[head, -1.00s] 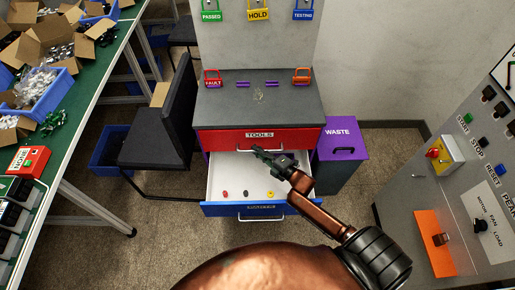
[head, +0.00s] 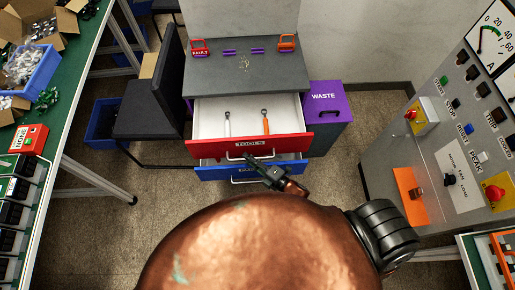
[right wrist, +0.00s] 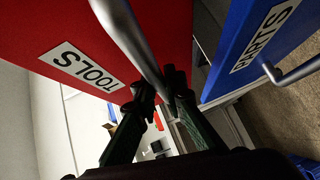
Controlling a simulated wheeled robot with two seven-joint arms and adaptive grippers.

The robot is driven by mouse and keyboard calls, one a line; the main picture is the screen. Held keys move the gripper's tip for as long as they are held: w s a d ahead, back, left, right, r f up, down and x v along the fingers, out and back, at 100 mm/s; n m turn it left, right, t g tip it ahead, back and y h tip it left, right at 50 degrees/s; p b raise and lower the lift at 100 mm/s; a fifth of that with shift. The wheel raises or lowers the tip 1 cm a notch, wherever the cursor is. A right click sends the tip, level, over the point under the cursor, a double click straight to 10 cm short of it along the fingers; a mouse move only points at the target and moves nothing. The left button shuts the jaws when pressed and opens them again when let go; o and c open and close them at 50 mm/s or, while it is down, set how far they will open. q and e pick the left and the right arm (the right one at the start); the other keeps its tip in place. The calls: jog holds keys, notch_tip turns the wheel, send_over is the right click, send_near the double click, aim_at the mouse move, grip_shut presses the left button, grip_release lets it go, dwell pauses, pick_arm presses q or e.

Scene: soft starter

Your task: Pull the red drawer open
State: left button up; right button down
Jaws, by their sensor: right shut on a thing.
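The red drawer (head: 285,147), labelled TOOLS, stands pulled out from the grey-topped cabinet (head: 215,78). Its white inside shows a white-handled tool (head: 227,124) and an orange-handled tool (head: 266,123). My right gripper (head: 252,163) is at the drawer's front. In the right wrist view, its fingers (right wrist: 160,92) are shut on the silver drawer handle (right wrist: 125,35), beside the TOOLS label. My left gripper is not in view.
The blue drawer (head: 215,172), labelled PARTS, sits below, its front also out. A purple-lidded waste bin (head: 330,100) stands at right, a black chair (head: 150,105) at left. A control panel (head: 440,140) and green bench (head: 75,80) flank the floor.

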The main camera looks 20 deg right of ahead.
jog(key=shift+s+a, duration=0.2)
jog(key=shift+s, duration=0.4)
jog(key=c, duration=2)
grip_release()
jog(key=v, duration=1.2)
